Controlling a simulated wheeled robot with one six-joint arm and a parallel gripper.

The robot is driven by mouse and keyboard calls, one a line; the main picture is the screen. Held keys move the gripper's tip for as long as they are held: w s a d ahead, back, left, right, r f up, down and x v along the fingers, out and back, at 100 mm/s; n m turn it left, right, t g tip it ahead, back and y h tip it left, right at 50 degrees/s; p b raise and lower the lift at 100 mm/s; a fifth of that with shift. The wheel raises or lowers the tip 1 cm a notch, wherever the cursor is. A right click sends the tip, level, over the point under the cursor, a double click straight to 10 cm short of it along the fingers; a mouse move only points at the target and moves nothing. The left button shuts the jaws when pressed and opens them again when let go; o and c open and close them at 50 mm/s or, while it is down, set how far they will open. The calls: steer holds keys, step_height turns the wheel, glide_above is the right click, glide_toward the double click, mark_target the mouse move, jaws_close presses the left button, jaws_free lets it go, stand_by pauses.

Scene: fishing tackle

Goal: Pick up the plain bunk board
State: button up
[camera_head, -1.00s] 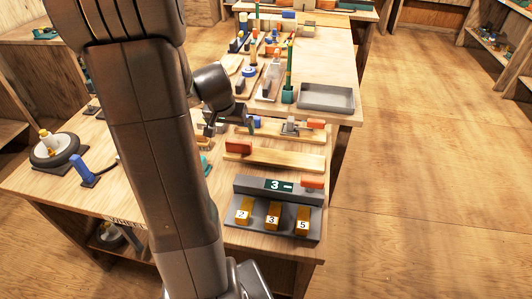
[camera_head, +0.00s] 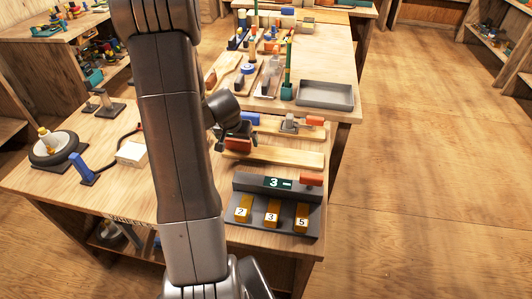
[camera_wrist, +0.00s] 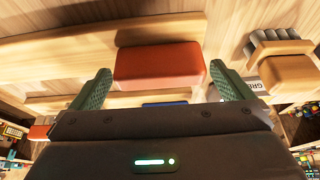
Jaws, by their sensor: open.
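A plain pale wooden board (camera_head: 285,158) lies on the near table, with an orange-red block (camera_head: 238,144) at its left end. I take it to be the plain bunk board. A second board (camera_head: 268,125) behind it carries a grey metal fitting (camera_head: 290,123) and another orange block. My gripper (camera_head: 226,141) is at the left end of the front board, beside or just above its block; the arm hides part of this. In the wrist view my gripper (camera_wrist: 160,85) is open, with the orange-red block (camera_wrist: 160,62) showing between its fingers. I cannot tell whether they touch it.
A grey stand (camera_head: 280,205) with numbered yellow blocks is in front of the board. A grey tray (camera_head: 325,95) stands behind. A wheel (camera_head: 58,150), a blue-handled tool (camera_head: 84,172) and a white block (camera_head: 131,153) lie to the left. Wooden floor is clear to the right.

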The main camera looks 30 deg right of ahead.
steer(key=shift+f, duration=0.1)
steer(key=c, duration=1.1)
